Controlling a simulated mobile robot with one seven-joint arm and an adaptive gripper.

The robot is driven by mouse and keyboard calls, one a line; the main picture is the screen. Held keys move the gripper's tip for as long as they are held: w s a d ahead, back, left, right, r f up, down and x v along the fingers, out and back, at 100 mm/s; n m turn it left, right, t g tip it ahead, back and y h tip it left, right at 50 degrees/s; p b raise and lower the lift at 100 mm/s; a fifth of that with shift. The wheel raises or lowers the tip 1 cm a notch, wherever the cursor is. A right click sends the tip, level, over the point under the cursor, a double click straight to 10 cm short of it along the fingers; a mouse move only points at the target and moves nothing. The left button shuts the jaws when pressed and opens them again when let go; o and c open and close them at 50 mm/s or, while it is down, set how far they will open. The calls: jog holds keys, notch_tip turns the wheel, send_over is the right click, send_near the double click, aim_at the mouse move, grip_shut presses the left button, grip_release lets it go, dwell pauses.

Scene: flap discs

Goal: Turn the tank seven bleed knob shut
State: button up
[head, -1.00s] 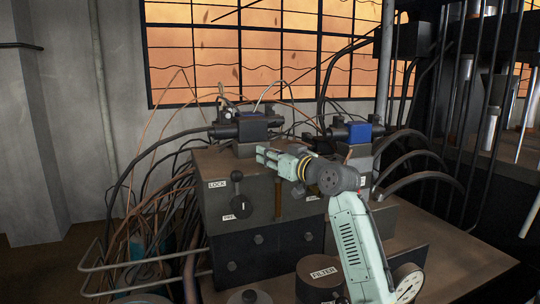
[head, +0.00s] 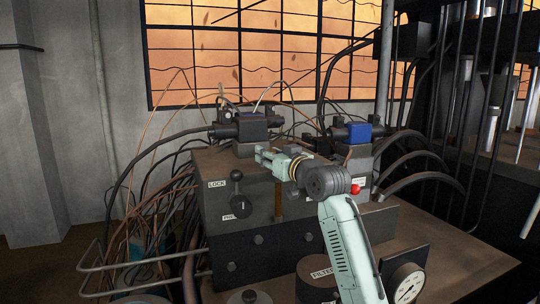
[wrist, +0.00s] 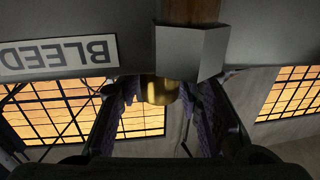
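The bleed knob (wrist: 161,90) is a short brass cylinder in the upside-down wrist view. It sticks out below a grey block (wrist: 190,52). A white plate reading BLEED (wrist: 58,54) is beside it. My gripper (wrist: 162,100) is open, with one dark finger on each side of the knob. The fingertips are close to its sides; I cannot tell whether they touch. In the head view my gripper (head: 262,156) points left above the dark valve block (head: 259,190). I cannot make out the knob there.
A lever (head: 237,192) with a LOCK plate is on the block's front. Valve bodies (head: 252,127) stand on top, with hoses around. A FILTER cap (head: 318,273), a gauge (head: 407,284) and a red ball (head: 355,189) are nearby. Bare bench (head: 450,250) lies to the right.

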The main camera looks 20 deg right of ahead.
jog(key=shift+o, duration=1.2)
jog(key=s+d, duration=0.2)
jog(key=s, duration=1)
